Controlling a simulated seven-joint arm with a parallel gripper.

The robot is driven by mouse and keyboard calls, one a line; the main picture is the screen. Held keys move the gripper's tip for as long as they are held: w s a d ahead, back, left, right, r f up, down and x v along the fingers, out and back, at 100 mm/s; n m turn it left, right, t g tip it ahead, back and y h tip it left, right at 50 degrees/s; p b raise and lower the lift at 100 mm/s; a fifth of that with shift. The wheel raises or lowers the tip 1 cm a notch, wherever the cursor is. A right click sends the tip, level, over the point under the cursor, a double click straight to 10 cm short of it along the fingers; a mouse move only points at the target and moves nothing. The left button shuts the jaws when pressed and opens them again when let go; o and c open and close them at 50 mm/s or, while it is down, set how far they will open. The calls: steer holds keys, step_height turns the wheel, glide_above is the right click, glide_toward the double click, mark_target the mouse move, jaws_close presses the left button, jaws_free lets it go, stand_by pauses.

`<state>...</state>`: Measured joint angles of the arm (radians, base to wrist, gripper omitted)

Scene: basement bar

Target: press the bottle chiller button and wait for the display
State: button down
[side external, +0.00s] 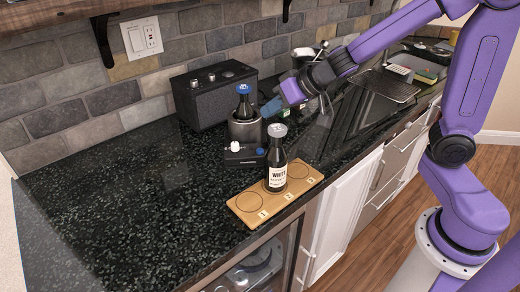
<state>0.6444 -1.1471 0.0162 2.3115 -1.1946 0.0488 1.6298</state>
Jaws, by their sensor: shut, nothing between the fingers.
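The bottle chiller (245,129) is a dark cylinder on the counter with a low black base (241,159) in front. The base has a small white knob-like part (235,147) and a small blue part (260,151); I cannot tell which is the button. No display can be read from here. A dark bottle with a blue cap (244,90) stands upright in the chiller. My gripper (268,108) is shut and empty, just right of the chiller and above the base, apart from both small parts as far as I can see.
A dark bottle with a grey cap and white label (277,177) stands upright on a numbered wooden board (249,205) in front. A black speaker (213,97) stands behind the chiller. Bar tools and a dark tray (388,84) are to the right. The counter at left is clear.

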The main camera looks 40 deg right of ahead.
mark_target(260, 150)
steer(key=shift+w+d+f+m+g+y, duration=0.1)
steer(key=shift+w+f+m+g+y, duration=0.25)
steer(key=shift+w+m, duration=0.35)
steer(key=shift+w+d+f+m+g+y, duration=0.15)
steer(key=shift+w+f+m+y, duration=0.25)
steer(key=shift+w, duration=0.45)
steer(key=shift+a+f, duration=0.1)
steer(key=shift+f, duration=4.2)
steer(key=shift+f, duration=0.1)
steer(key=shift+f, duration=0.3)
steer(key=shift+f, duration=0.4)
steer(key=shift+r, duration=0.85)
